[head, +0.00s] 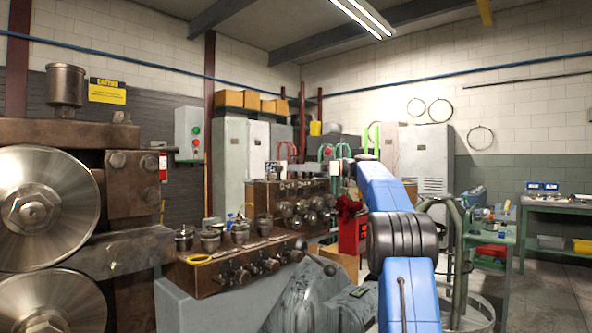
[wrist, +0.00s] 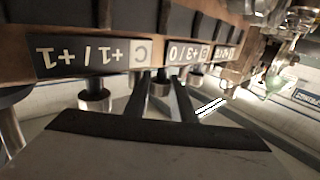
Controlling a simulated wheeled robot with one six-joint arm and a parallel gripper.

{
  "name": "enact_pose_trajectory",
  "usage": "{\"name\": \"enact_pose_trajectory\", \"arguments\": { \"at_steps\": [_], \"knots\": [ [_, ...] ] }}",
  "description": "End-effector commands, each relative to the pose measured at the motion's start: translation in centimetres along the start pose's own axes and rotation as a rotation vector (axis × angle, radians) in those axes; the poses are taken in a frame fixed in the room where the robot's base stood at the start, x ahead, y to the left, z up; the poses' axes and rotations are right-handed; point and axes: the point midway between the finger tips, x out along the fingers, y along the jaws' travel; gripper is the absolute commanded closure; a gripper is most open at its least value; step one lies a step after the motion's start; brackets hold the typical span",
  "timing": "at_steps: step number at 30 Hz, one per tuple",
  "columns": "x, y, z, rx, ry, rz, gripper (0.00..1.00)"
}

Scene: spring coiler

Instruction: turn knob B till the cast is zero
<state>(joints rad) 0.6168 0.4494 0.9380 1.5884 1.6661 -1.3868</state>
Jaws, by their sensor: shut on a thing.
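In the wrist view, my gripper (wrist: 162,100) has its two dark fingers on either side of a small metal knob (wrist: 160,88), shut on it. This knob sits by the upside-down label (wrist: 188,53) that reads about +3/0; its letter looks like B but is blurred. A second metal knob (wrist: 95,96) stands to the left, by the label C +1/+1 (wrist: 95,54). Another knob (wrist: 195,76) shows to the right. In the head view, my blue arm reaches away toward the far brown machine (head: 262,192); its fingers and the held knob cannot be made out there.
Large steel rollers (head: 35,210) stand at the left. A nearer brown block (head: 205,275) carries several knobs, with metal cups on top. A red box (head: 347,236) stands beside my arm. A green-topped workbench (head: 565,206) is at the right. Floor at the lower right is clear.

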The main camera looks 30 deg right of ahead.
Motion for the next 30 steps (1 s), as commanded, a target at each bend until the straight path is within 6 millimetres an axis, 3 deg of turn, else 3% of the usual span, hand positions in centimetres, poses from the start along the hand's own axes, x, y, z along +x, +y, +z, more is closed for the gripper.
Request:
{"name": "enact_pose_trajectory", "arguments": {
  "at_steps": [23,24,25,26,30],
  "knots": [
    [0.01,0.02,-0.03,0.001,0.001,-0.077,0.99],
    [0.01,0.02,-0.03,0.000,0.001,-0.077,0.70],
    [0.01,0.02,-0.03,0.000,0.001,-0.077,0.63],
    [0.01,0.02,-0.03,0.000,0.001,-0.077,0.58],
    [0.01,0.01,-0.03,0.000,0.000,-0.077,0.58]
  ]
}}
